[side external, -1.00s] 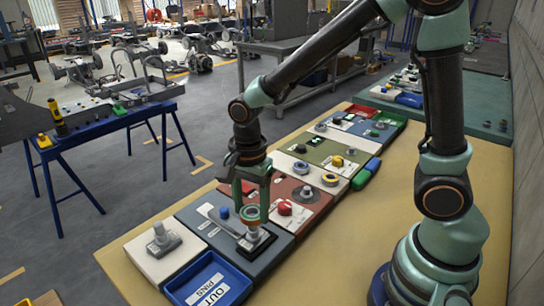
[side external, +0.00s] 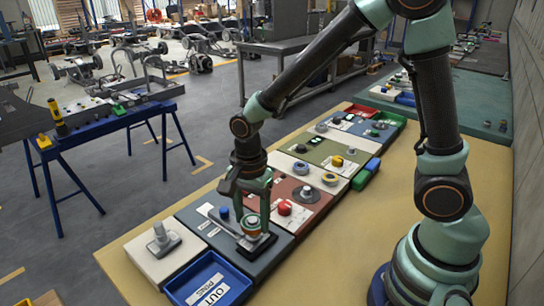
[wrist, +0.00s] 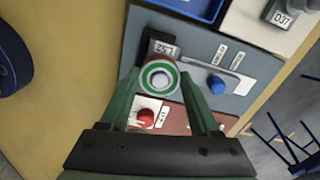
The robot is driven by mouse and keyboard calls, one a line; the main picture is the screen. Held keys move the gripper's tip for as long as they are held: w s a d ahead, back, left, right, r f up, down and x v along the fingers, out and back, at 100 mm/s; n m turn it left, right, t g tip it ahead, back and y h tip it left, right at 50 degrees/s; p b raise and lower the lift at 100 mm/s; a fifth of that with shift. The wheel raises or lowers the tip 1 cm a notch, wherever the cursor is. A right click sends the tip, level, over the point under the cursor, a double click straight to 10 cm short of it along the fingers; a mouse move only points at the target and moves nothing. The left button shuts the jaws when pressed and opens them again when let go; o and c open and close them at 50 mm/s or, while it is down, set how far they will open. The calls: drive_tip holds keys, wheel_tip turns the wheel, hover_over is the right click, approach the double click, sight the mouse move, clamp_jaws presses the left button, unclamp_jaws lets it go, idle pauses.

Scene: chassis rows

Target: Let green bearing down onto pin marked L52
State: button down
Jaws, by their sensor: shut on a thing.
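The green bearing (wrist: 147,69), a ring with a green band and pale metal rims, is between the fingertips of my gripper (wrist: 159,82) in the wrist view. My gripper (side external: 252,220) is shut on it, upright over the black base (side external: 262,246) of a pin on the blue-grey plate. The label L52 (wrist: 163,49) shows beside the bearing in the wrist view. A pale round shape fills the bearing's hole. The bearing sits low, close over the base; the fingers and bearing hide most of the pin, so I cannot tell how far down it is.
A blue knob (side external: 224,213) and a silver bar lie beside the pin on the same plate. A red knob (side external: 285,207) stands on the neighbouring red-brown plate. A blue OUT PINS tray (side external: 240,279) and a white block with a pin (side external: 160,232) are in front.

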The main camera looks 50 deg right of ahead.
drive_tip(key=shift+c, duration=0.2)
unclamp_jaws()
drive_tip(key=shift+r, duration=0.1)
wheel_tip(320, 180, up, 12)
idle(0.4)
wheel_tip(320, 180, up, 7)
idle(0.8)
idle(0.6)
